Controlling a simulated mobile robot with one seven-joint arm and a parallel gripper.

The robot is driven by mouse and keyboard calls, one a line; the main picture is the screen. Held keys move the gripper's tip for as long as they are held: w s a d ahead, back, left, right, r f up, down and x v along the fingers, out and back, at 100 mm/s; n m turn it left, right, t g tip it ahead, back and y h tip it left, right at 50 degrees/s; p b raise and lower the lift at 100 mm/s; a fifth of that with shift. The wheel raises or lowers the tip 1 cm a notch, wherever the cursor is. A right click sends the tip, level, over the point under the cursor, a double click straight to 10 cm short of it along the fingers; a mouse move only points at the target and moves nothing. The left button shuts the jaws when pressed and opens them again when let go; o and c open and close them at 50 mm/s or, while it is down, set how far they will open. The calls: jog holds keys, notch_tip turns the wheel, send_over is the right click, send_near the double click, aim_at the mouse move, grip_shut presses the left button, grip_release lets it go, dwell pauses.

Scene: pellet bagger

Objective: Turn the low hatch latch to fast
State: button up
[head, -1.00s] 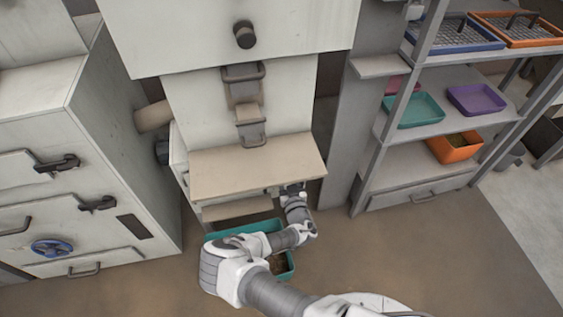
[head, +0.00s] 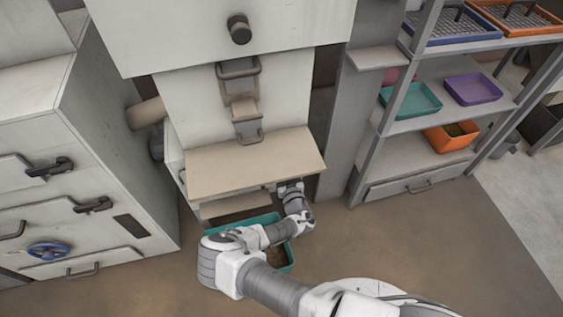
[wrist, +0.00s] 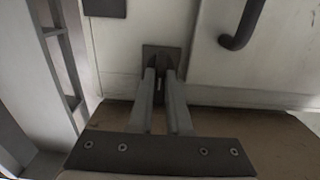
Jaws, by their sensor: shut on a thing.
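The low hatch latch (wrist: 164,52) is a small dark fitting on a plate on a pale panel, in the upper middle of the wrist view. My gripper (wrist: 162,74) has its two pale fingers closed on the latch's lever. The fingers hide part of the lever, so its exact angle is hard to tell. In the head view my gripper (head: 290,187) reaches in under the front edge of the tan shelf (head: 255,160) of the machine. The latch itself is hidden there by the shelf and my gripper.
A dark curved handle (wrist: 243,22) is right of the latch. A teal bin (head: 262,219) stands on the floor under the shelf, partly behind my arm. A cabinet with black handles (head: 94,204) stands left, and a rack with trays (head: 412,100) stands right.

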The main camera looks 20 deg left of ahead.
grip_shut()
jog(key=shift+n, duration=0.3)
jog(key=shift+s+a+f+n+b, duration=0.15)
jog(key=shift+n+b, duration=2.35)
jog(key=shift+n, duration=1.85)
jog(key=shift+w+a+f+n+b, duration=0.1)
jog(key=shift+n+b, duration=2.4)
jog(key=shift+n, duration=1.85)
jog(key=o, duration=0.6)
grip_release()
